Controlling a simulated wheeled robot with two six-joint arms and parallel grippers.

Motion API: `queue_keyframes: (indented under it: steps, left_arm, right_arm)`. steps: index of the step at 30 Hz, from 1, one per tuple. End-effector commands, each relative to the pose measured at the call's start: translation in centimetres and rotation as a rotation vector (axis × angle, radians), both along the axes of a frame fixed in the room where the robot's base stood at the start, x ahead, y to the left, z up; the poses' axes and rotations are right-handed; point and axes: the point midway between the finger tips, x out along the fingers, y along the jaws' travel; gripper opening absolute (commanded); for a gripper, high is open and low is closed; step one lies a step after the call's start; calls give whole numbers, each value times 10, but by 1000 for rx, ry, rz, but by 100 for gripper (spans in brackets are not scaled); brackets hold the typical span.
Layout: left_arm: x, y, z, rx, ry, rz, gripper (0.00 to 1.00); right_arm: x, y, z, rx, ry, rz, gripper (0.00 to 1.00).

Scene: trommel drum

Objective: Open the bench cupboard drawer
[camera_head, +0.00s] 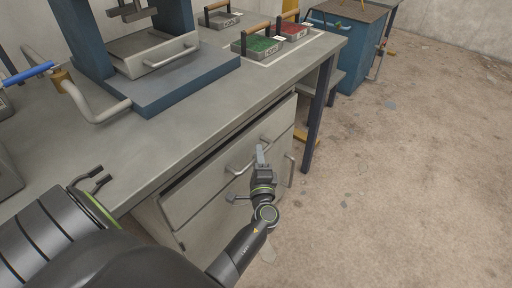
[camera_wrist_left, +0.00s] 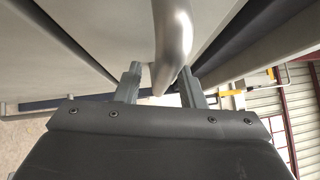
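The bench cupboard's drawer (camera_head: 205,182) has a pale grey front just under the bench top. A dark gap runs along its upper edge; I cannot tell how far it stands out. Its metal bar handle (camera_head: 239,168) is partly hidden behind my left gripper (camera_head: 260,156). In the left wrist view the bar of the handle (camera_wrist_left: 173,35) comes down between the two fingers of my left gripper (camera_wrist_left: 161,85). The fingers are apart, with a gap on the left side of the bar and the right finger close to it. My right gripper is not in view.
Below the drawer is a cupboard front with an upright handle (camera_head: 290,171). The bench top (camera_head: 205,120) carries a blue-framed press (camera_head: 170,88) and green and red handled boxes (camera_head: 257,46). A dark bench leg (camera_head: 319,115) stands to the right.

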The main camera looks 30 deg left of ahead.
Motion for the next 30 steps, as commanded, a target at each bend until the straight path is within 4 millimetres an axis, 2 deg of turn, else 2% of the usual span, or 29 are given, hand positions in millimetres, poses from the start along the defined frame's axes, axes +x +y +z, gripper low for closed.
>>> queue_keyframes:
  steps: [8, 17, 26, 30]
  left_arm:
    - [0, -1, 0, 0, 0, 0, 36]
    - [0, 0, 0, 1, 1, 0, 0]
    - [0, 0, 0, 1, 1, 0, 0]
    - [7, 0, -1, 2, -1, 0, 0]
  right_arm:
    - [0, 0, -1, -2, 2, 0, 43]
    - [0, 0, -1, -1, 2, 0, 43]
    - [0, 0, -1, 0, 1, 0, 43]
    - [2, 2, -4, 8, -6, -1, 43]
